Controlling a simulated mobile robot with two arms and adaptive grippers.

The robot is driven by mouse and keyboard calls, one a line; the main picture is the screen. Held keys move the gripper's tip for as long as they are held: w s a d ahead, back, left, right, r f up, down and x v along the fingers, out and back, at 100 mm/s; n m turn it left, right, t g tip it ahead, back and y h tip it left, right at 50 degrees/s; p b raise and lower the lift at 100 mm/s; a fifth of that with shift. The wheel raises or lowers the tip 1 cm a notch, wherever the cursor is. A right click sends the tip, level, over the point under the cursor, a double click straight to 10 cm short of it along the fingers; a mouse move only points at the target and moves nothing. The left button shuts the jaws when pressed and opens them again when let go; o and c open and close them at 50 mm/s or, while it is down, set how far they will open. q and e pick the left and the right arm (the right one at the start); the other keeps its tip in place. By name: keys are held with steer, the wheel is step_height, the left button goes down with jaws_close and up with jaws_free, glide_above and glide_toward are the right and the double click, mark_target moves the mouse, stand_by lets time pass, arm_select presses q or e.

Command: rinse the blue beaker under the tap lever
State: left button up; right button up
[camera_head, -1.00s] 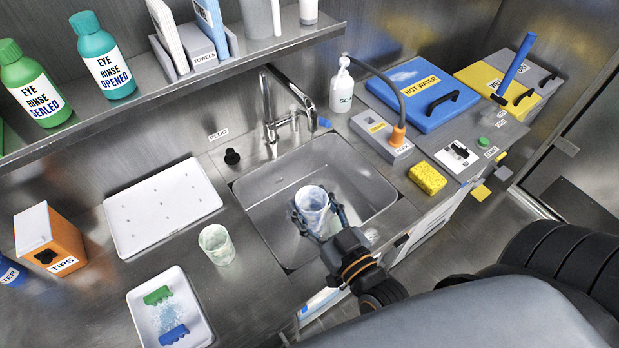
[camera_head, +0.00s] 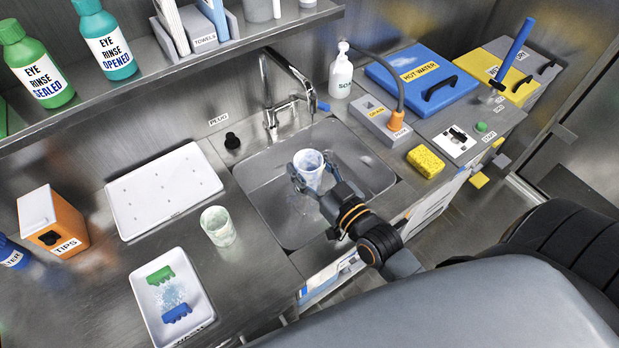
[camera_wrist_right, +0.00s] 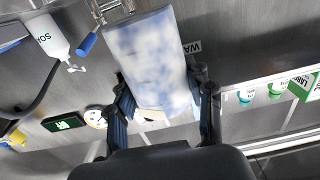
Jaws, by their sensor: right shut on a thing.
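A pale blue, cloudy beaker (camera_head: 308,167) is in my right gripper (camera_head: 315,180), whose fingers are shut around its sides. It is over the sink basin (camera_head: 268,205), in front of the tap (camera_head: 288,103) and slightly below its spout. In the right wrist view, the beaker (camera_wrist_right: 150,60) fills the middle, blotched white and blue, between the two fingers. The tap's blue lever (camera_head: 322,106) is right of the spout; it also shows in the right wrist view (camera_wrist_right: 87,43). My left gripper is not in view.
A greenish cloudy beaker (camera_head: 218,226) stands on the counter left of the sink, near a white pegboard tray (camera_head: 165,190) and a brush tray (camera_head: 200,312). A soap bottle (camera_head: 341,72), drain box (camera_head: 378,120) and yellow sponge (camera_head: 426,162) stand right of the sink.

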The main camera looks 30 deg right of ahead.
mark_target(311, 159)
steer(key=shift+w+d+f+b, duration=0.2)
steer(key=shift+w+d+b, duration=0.15)
steer(key=shift+w, duration=0.25)
steer(key=shift+w+d+f+b, duration=0.2)
steer(key=shift+w+b, duration=0.1)
steer(key=shift+w, duration=0.3)
steer(key=shift+w+d, duration=0.15)
steer(key=shift+w, duration=0.2)
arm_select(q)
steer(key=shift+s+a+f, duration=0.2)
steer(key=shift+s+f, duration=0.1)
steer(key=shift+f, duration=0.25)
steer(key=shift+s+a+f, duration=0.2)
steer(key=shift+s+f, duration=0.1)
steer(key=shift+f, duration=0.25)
arm_select(e)
steer(key=shift+w+d+f, duration=0.15)
steer(key=shift+w+d, duration=0.25)
steer(key=shift+w, duration=0.45)
steer(key=shift+w+d+f, duration=0.15)
steer(key=shift+w+d, duration=0.2)
steer(key=shift+w, duration=0.45)
steer(key=shift+d, duration=0.15)
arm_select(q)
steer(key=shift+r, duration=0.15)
arm_select(e)
steer(key=shift+s+d, duration=0.25)
steer(key=shift+d, duration=0.2)
